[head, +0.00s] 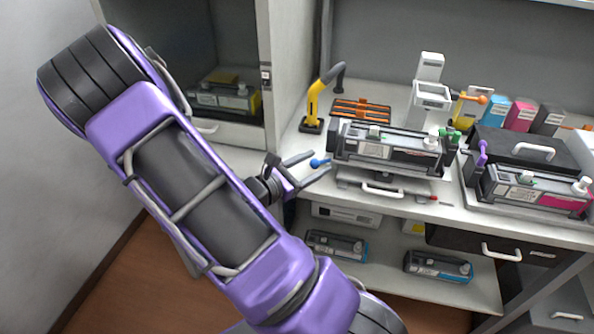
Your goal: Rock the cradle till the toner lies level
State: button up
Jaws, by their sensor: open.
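A cradle (350,171) stands on the worktop and carries a long grey and black toner cartridge (390,150) lying across it. A blue ball knob (318,163) sticks out from the cradle's left end. A green fitting (449,137) is at the right end. My gripper (321,162) is open at the left of the cradle. Its two fingers point at the blue knob, which appears between or just beyond the fingertips; I cannot tell whether they touch it. The toner inside the cartridge is too small to make out.
A yellow and black hooked arm (318,98) and an orange rack (361,108) stand behind the cradle. At the right is a black case (525,147) with another cartridge (535,190). A cabinet (228,128) is at the left. A red-tipped tool (433,199) lies in front.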

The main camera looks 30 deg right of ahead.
jog(key=s+a+r, duration=0.2)
jog(key=a, duration=1.5)
jog(key=shift+s+p, duration=0.2)
jog(key=shift+p, duration=0.2)
